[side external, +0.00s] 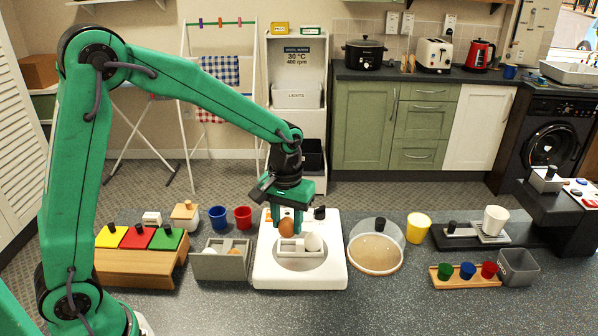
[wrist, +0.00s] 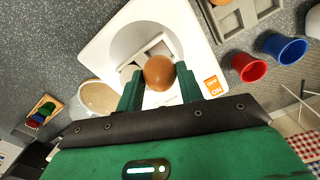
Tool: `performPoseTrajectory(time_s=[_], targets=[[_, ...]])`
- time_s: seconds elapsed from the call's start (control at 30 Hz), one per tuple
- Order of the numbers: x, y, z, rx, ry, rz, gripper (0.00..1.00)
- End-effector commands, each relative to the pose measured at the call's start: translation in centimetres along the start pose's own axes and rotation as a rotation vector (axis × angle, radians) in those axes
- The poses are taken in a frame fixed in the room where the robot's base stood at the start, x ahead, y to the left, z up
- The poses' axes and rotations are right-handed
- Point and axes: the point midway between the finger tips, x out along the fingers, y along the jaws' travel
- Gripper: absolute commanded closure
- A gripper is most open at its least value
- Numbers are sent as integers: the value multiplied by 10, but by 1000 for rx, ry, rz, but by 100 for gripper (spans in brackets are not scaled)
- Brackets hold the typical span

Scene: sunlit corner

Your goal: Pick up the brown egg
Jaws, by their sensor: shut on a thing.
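A white egg (side external: 313,242) is in the grey holder on the appliance, just right of the brown egg. I cannot tell how far the brown egg is above the holder.
Left of the appliance is a grey box (side external: 222,266) with more eggs. A blue cup (side external: 218,217) and a red cup (side external: 243,217) stand behind it. A clear dome on a round board (side external: 375,254) stands close on the right. The front of the counter is clear.

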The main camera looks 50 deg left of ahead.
Motion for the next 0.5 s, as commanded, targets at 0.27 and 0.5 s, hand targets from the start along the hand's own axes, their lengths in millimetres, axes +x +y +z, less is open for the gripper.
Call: performPoseTrajectory(time_s=[0.27,0.5], targets=[[-29,27,43,6,2,2,72],[-52,47,76,5,1,1,72]])
